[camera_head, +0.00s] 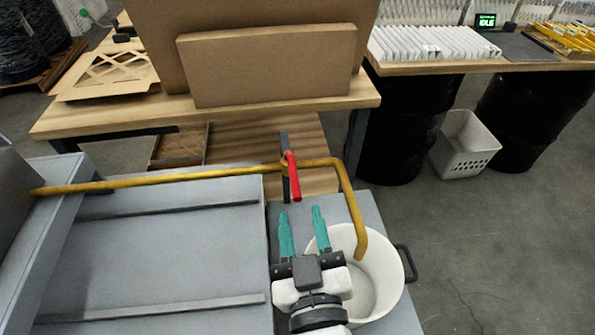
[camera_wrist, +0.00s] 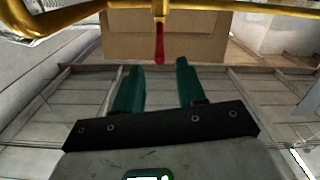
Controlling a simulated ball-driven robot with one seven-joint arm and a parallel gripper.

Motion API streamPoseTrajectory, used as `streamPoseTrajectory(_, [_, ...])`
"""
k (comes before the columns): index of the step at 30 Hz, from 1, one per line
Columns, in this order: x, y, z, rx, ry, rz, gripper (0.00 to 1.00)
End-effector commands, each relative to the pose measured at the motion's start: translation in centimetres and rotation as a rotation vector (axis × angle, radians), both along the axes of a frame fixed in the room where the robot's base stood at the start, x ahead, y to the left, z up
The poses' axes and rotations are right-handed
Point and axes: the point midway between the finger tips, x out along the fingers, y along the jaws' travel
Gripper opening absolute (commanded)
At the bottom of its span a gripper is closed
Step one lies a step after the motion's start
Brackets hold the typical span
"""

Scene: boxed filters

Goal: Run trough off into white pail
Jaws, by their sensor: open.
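A yellow pipe (camera_head: 180,179) runs from the grey trough (camera_head: 30,220) at the left and bends down over the white pail (camera_head: 391,290). The spout end is above the pail's opening. A red valve lever (camera_head: 292,174) sits on the pipe near the bend, and it also shows in the wrist view (camera_wrist: 159,42). My gripper (camera_head: 302,212) is open and empty, with teal fingers pointing toward the lever and apart from it. In the wrist view my gripper (camera_wrist: 158,68) has the lever ahead, between and beyond its fingertips. My wrist hides part of the pail's left side.
A wooden bench (camera_head: 347,101) with cardboard boxes (camera_head: 268,66) stands behind the pipe. A white basket (camera_head: 465,146) stands on the floor between black drums (camera_head: 395,140) at the right. The floor (camera_head: 500,240) at the right is clear.

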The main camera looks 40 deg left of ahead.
Motion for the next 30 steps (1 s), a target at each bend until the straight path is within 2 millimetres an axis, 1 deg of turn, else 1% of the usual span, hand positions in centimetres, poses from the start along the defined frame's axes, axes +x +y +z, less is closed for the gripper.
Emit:
streamPoseTrajectory(2, [0.9,1.1,0.3,0.000,0.000,-0.001,0.40])
streamPoseTrajectory(9, [3.8,4.4,0.2,-0.001,0.002,-0.001,0.40])
streamPoseTrajectory(15, [5.5,6.3,0.1,-0.001,0.003,-0.002,0.40])
streamPoseTrajectory(20, [6.0,6.9,0.0,-0.002,0.002,-0.002,0.40])
streamPoseTrajectory(28, [6.1,7.0,0.0,-0.001,0.002,-0.003,0.40])
streamPoseTrajectory(30, [6.1,7.0,0.0,-0.001,0.002,-0.003,0.34])
